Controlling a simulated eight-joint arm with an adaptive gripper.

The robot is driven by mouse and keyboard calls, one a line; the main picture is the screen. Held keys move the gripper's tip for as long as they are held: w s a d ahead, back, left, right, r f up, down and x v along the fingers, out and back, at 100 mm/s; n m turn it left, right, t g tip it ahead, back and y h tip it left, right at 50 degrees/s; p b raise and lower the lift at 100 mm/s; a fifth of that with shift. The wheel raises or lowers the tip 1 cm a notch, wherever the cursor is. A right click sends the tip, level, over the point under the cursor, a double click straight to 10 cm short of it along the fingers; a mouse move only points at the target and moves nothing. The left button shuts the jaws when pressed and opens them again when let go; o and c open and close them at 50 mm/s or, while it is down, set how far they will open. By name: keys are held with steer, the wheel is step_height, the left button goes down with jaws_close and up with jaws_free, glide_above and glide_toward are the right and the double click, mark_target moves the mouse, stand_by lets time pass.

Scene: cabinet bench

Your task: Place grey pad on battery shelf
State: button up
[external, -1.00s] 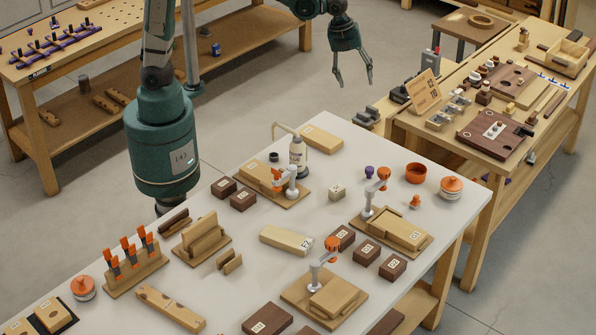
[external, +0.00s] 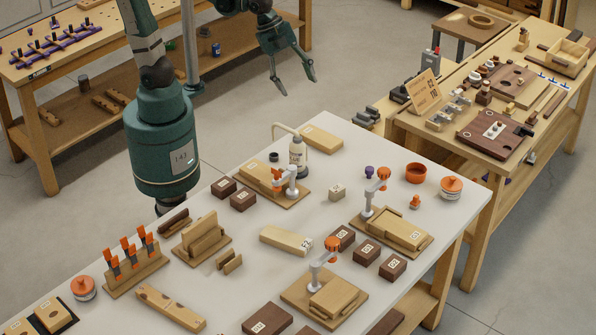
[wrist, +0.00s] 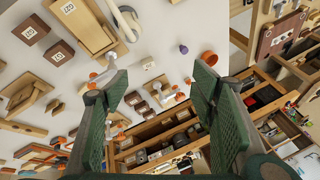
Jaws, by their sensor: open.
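My gripper (external: 297,87) is open and empty, high above the floor behind the white-topped bench. In the wrist view its two green padded fingers (wrist: 162,78) stand wide apart with nothing between them. I cannot pick out a grey pad with certainty. Small dark grey blocks (external: 368,118) sit at the near-left corner of the right wooden bench, left of a tan sign (external: 424,90). No battery shelf is clearly identifiable in either view; a wooden shelf with small items (wrist: 150,142) shows between and below the fingers in the wrist view.
The right bench (external: 440,148) holds trays and parts. Open floor (external: 300,85) lies behind the white bench.

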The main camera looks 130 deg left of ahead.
steer(key=s+d+f+n+t, duration=0.1)
steer(key=s+d+n, duration=0.1)
steer(key=s+d, duration=0.4)
steer(key=s+d+f+n+t+h, duration=0.1)
steer(key=s+d+n, duration=0.2)
steer(key=s+d, duration=0.4)
steer(key=d, duration=0.5)
steer(key=shift+f+h, duration=0.15)
steer(key=shift+h, duration=0.15)
